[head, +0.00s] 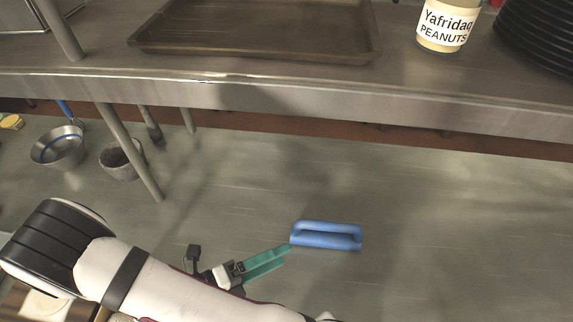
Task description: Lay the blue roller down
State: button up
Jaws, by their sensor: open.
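The blue roller (325,242) is in the lower middle of the head view. It is a smooth blue piece with a bar-like handle along its upper side, its long side running left to right. My gripper (267,262) reaches in from the lower left, with a teal finger pointing up and right. The fingertip ends at the roller's left end; I cannot tell whether they touch. The gripper is open, and a second finger is not clearly visible. Whether the roller rests on the surface below is hard to tell.
A steel counter (300,95) crosses the top, bearing a brown tray (255,30), a peanut jar (445,25) and dark stacked plates (540,35). Below left are a metal pan (58,148), a grey pot (120,160) and metal legs (130,150). The grey-green floor (450,230) is clear at right.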

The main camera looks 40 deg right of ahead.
aim_at(325, 230)
jog(key=d+f+n, duration=0.1)
jog(key=d, duration=0.2)
jog(key=d+n+t, duration=0.1)
jog(key=d, duration=0.2)
jog(key=d+f+n, duration=0.1)
jog(key=d, duration=0.2)
jog(key=shift+w+d+f+n+h, duration=0.25)
jog(key=shift+f+n+h, duration=0.05)
jog(key=shift+f+h, duration=0.1)
jog(key=shift+t, duration=0.4)
jog(key=d, duration=0.4)
jog(key=s+d+f, duration=0.1)
jog(key=d, duration=0.1)
grip_shut()
